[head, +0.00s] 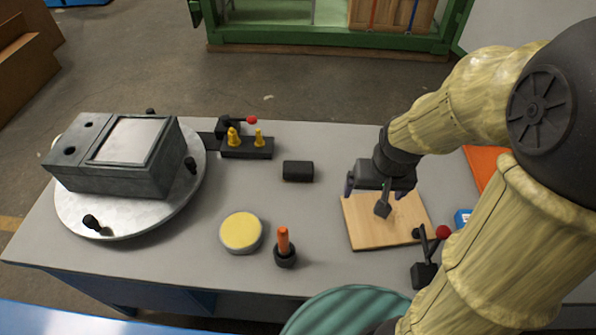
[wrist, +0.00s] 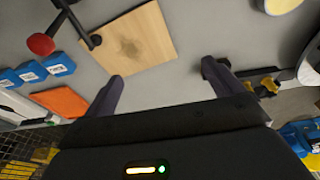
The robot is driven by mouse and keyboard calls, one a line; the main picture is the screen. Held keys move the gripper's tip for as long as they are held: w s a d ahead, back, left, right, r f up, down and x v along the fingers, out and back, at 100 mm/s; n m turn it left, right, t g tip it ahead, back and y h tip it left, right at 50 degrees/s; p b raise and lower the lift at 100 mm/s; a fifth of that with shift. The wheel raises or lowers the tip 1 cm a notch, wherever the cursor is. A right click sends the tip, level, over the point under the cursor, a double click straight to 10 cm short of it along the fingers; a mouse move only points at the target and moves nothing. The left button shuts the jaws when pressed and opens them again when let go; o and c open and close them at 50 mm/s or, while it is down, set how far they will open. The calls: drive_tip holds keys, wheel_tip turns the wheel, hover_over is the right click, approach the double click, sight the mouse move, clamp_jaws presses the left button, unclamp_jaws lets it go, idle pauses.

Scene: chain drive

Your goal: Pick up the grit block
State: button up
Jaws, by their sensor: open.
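I take the dark, rounded block (head: 298,171) to be the grit block. It lies flat on the grey table, left of the wooden board, in the head view. In the wrist view a dark shape that looks like the block (wrist: 211,68) shows at the right fingertip, partly hidden by that finger. My gripper (head: 375,192) is over the wooden board, to the right of the block and apart from it. In the wrist view my gripper (wrist: 163,82) has its fingers spread wide with nothing between them.
The wooden board (head: 361,233) lies below my gripper. A yellow-topped disc (head: 241,231), an orange-handled peg (head: 283,240) and a fixture with gold knobs (head: 247,148) stand around the block. A red-knobbed lever (head: 425,272) stands near the board. A round turntable (head: 120,228) carries a grey box.

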drive_tip(key=shift+o, duration=0.3)
drive_tip(key=w+a+f+b, duration=0.1)
drive_tip(key=w+a, duration=0.2)
drive_tip(key=w, duration=0.4)
drive_tip(key=w+a+g+b, duration=0.1)
drive_tip(key=w+a, duration=0.2)
drive_tip(key=w, duration=0.5)
drive_tip(key=shift+a+f, duration=0.15)
drive_tip(key=shift+f, duration=0.2)
drive_tip(key=g+b, duration=0.1)
drive_tip(key=b, duration=0.1)
hover_over(297, 166)
wheel_tip(297, 166, down, 3)
drive_tip(key=shift+f, duration=0.1)
wheel_tip(297, 166, down, 12)
drive_tip(key=shift+f+p, duration=0.15)
drive_tip(key=shift+p, duration=0.4)
